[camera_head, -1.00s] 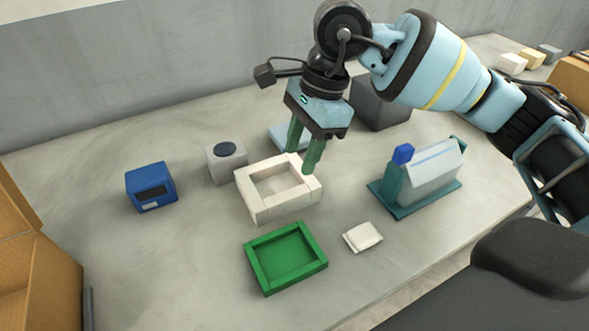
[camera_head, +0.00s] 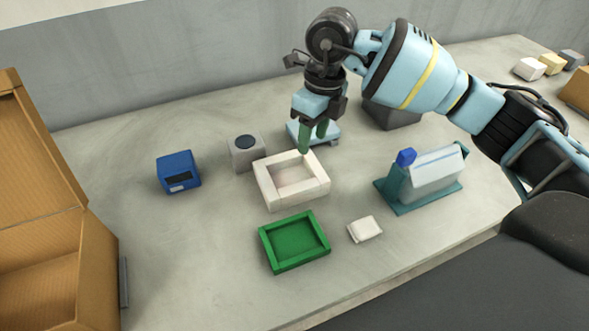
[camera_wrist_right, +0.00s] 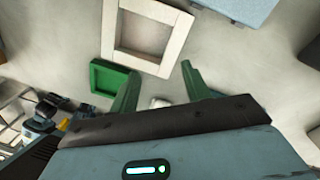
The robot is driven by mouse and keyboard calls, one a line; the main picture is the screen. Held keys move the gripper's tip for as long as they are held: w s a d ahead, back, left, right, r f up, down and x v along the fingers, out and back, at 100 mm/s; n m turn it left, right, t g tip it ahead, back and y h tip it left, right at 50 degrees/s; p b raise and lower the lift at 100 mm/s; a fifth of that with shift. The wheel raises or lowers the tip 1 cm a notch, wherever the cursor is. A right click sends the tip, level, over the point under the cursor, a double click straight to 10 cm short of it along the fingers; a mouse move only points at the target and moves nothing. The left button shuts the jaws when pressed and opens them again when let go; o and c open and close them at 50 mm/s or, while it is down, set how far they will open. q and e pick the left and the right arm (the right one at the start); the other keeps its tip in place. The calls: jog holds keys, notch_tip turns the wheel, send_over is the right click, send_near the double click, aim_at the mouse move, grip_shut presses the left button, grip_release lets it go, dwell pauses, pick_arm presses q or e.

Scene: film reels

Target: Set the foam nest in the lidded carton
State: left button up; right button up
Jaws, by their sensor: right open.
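The foam nest, a cream square frame with a hollow middle (camera_head: 265,191), lies on the grey table; it also shows at the top of the right wrist view (camera_wrist_right: 118,30). The lidded carton (camera_head: 98,260) is a brown cardboard box at the left edge with its lid raised; its inside is only partly visible. My right gripper (camera_head: 313,141) is open and empty at the far side of the nest, its green fingers apart. In the right wrist view its fingertips (camera_wrist_right: 158,66) are beside the frame, not around a wall. My left gripper is not in view.
A green tray (camera_head: 265,252) and a small white packet (camera_head: 365,229) lie in front of the nest. A blue box (camera_head: 178,171) and a grey box (camera_head: 246,153) stand left. A teal stand (camera_head: 390,195) with a pale container is right. Table between carton and tray is clear.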

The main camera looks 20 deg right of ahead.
aim_at(314, 164)
jog(key=m, duration=0.1)
jog(key=m+p, duration=0.1)
jog(key=m, duration=0.1)
jog(key=m+h, duration=0.1)
jog(key=m, duration=0.1)
jog(key=shift+w+d+f+p, duration=0.1)
jog(key=shift+w+d+p, duration=0.2)
jog(key=shift+w+p, duration=0.1)
jog(key=shift+d+f+m, duration=0.1)
jog(key=shift+f+m, duration=0.1)
jog(key=shift+m, duration=0.4)
jog(key=shift+f, duration=1.75)
jog(key=shift+d+f, duration=0.1)
jog(key=shift+f, duration=2.15)
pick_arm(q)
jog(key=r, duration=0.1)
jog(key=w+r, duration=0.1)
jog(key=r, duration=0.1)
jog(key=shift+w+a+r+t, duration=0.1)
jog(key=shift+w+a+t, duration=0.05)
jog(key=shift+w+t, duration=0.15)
pick_arm(e)
grip_shut()
